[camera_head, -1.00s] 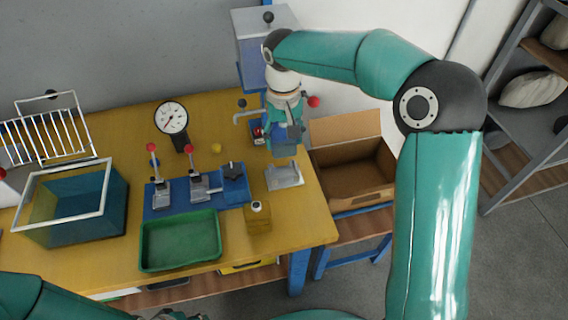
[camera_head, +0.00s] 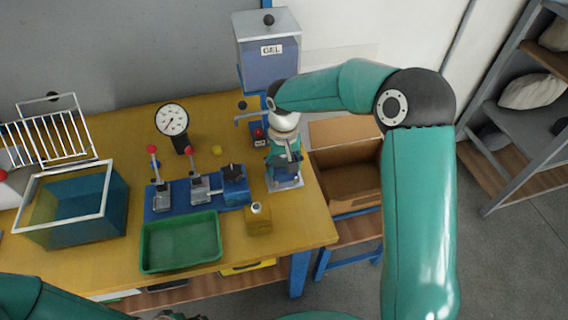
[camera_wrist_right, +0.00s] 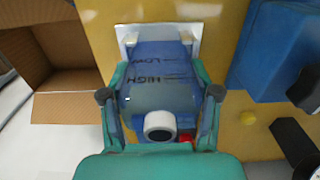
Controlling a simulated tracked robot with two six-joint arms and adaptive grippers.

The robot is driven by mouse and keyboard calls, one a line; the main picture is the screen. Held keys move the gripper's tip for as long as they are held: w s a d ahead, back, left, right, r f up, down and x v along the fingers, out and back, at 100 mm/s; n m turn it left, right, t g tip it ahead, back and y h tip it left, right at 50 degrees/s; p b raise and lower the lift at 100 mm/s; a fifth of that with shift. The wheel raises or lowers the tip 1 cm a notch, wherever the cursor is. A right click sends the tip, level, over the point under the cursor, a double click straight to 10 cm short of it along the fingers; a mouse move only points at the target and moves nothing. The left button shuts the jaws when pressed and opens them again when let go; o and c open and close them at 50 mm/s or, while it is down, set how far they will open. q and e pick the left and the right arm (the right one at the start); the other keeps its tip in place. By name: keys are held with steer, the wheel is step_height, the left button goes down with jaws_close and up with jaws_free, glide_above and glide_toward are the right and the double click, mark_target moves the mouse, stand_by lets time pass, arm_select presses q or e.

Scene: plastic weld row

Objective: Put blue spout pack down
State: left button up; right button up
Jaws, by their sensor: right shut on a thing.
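The blue spout pack (camera_wrist_right: 160,75) shows in the right wrist view, with "LOW" and "HIGH" marks and a pale round spout (camera_wrist_right: 160,125) facing the camera. My right gripper (camera_wrist_right: 160,95) is shut on it, one finger at each side. In the head view my right gripper (camera_head: 284,160) holds the pack over the pale stand (camera_head: 288,185) at the table's right end. The stand's pale edge (camera_wrist_right: 205,32) shows just beyond the pack; whether they touch is hidden. Only a sliver of what looks like my left gripper (camera_head: 182,317) shows at the bottom edge.
Left of the stand are a blue fixture (camera_head: 234,184) with red-knobbed clamps, a dial gauge (camera_head: 172,120) and a green tray (camera_head: 180,243). A yellow block (camera_head: 258,222) stands in front. A grey "GEL" dispenser (camera_head: 268,55) is behind, an open cardboard box (camera_head: 350,205) to the right.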

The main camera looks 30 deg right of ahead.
steer(key=shift+f, duration=0.2)
steer(key=o, duration=1.2)
steer(key=shift+r, duration=0.1)
steer(key=shift+c, duration=0.2)
step_height(320, 180, up, 12)
steer(key=shift+r, duration=0.15)
